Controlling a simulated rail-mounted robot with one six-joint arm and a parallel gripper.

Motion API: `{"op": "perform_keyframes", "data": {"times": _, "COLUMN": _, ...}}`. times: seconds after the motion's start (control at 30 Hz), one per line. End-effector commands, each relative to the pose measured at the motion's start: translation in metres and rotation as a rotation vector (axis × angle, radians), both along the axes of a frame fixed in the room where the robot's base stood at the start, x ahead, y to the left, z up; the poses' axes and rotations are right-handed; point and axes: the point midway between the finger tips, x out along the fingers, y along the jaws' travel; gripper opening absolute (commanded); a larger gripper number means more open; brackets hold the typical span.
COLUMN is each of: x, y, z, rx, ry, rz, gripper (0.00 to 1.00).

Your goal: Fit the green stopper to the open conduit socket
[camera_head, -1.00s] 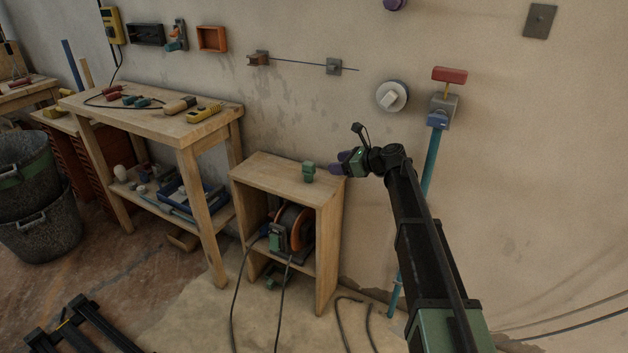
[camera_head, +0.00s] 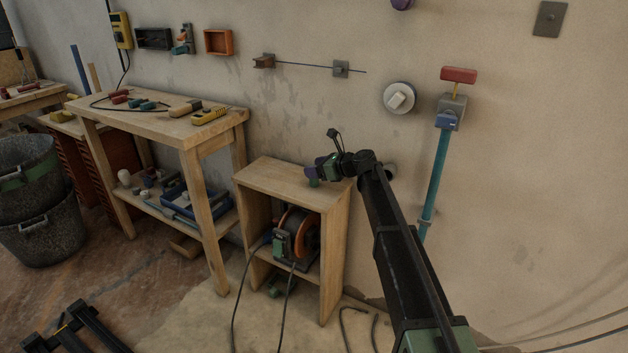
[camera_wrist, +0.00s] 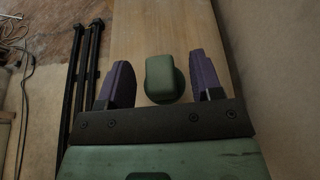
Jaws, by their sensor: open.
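The green stopper (camera_head: 314,183) stands on top of the small wooden cabinet (camera_head: 275,181), partly hidden by my gripper (camera_head: 313,172) in the head view. In the wrist view the stopper (camera_wrist: 163,78) lies between the two purple fingers of my gripper (camera_wrist: 162,75). The fingers are open, with a visible gap on each side of the stopper. A round grey fitting (camera_head: 390,171) on the wall, partly hidden behind my arm, may be the open conduit socket; its opening is not clear.
A round fitting with a pale square block (camera_head: 399,97) and a red-handled valve (camera_head: 458,76) on a blue pipe (camera_head: 435,175) are on the wall. A workbench (camera_head: 165,122) with tools stands left. A cable reel (camera_head: 296,236) sits inside the cabinet.

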Motion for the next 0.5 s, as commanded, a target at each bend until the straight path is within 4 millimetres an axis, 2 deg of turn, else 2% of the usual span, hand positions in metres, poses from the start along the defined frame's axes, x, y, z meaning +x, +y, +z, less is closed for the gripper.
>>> {"op": "perform_keyframes", "data": {"times": 0.17, "x": -0.0003, "y": -0.0002, "z": 0.0008, "rx": 0.000, "ry": 0.000, "rz": 0.000, "gripper": 0.58}}
{"op": "perform_keyframes", "data": {"times": 0.5, "x": -0.0004, "y": -0.0006, "z": 0.0008, "rx": 0.000, "ry": 0.000, "rz": 0.000, "gripper": 0.06}}
